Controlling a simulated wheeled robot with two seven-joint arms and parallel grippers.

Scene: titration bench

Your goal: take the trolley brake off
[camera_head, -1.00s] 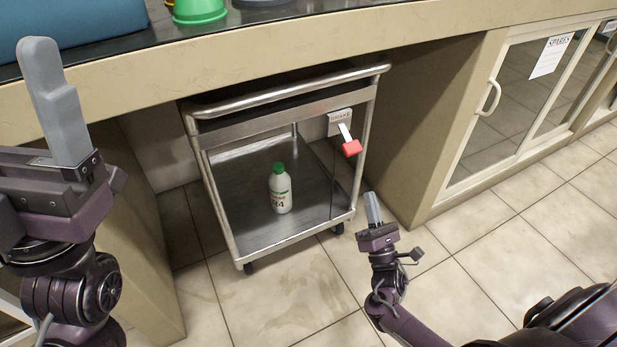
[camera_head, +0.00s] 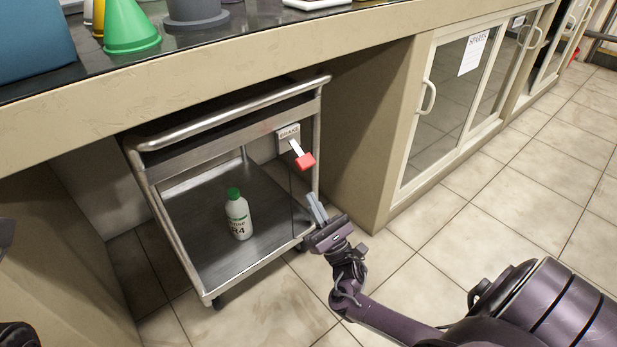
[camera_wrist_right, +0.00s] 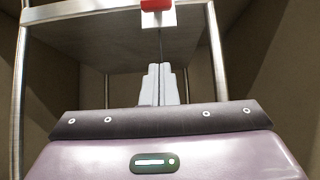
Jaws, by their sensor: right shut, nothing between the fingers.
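The metal trolley (camera_head: 180,255) stands in the bay under the bench. Its brake is a white lever with a red end (camera_head: 306,161), hanging from a plate marked BRAKE (camera_head: 288,133) at the trolley's upper right. The lever slants down and to the right. My right gripper (camera_head: 315,203) is shut and empty, just below the red end and apart from it. In the right wrist view the shut fingers (camera_wrist_right: 158,82) point up toward the red end (camera_wrist_right: 156,5), which is cut by the top edge. Only small dark parts of my left arm show at the left edge; its fingers are out of view.
A white bottle with a green cap (camera_head: 238,214) stands on the trolley's lower shelf. The bench panel (camera_head: 365,140) is close to the right of the trolley. A green cone (camera_head: 128,28) stands on the bench top. The tiled floor in front is clear.

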